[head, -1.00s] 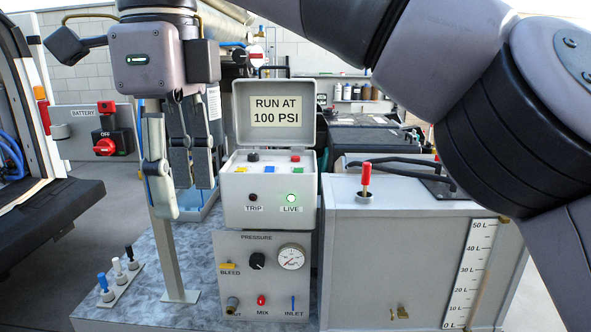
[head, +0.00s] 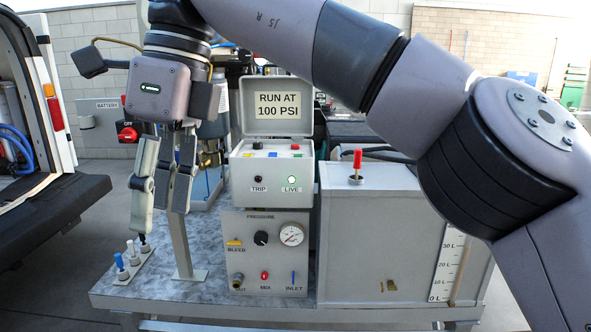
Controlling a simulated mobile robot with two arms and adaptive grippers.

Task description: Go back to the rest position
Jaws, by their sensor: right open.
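My right gripper (head: 160,218) hangs fingers down on the left side of the head view. Its two fingers are apart, with nothing seen between them. The left fingertip overlaps the far end of a row of small pegs in the picture; I cannot tell whether it touches. The row has a blue-topped peg (head: 120,264), a white-topped peg (head: 131,250) and a dark-topped peg (head: 145,243). My right arm crosses from the lower right over the top of the view. My left gripper is not in view.
A grey control box (head: 271,180) with a lit green LIVE lamp stands on a pressure panel (head: 262,270) with a gauge. A grey tank (head: 370,250) with a red-handled lever (head: 357,160) stands right of it. A metal post (head: 181,250) rises behind the gripper. An open vehicle (head: 50,210) is at left.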

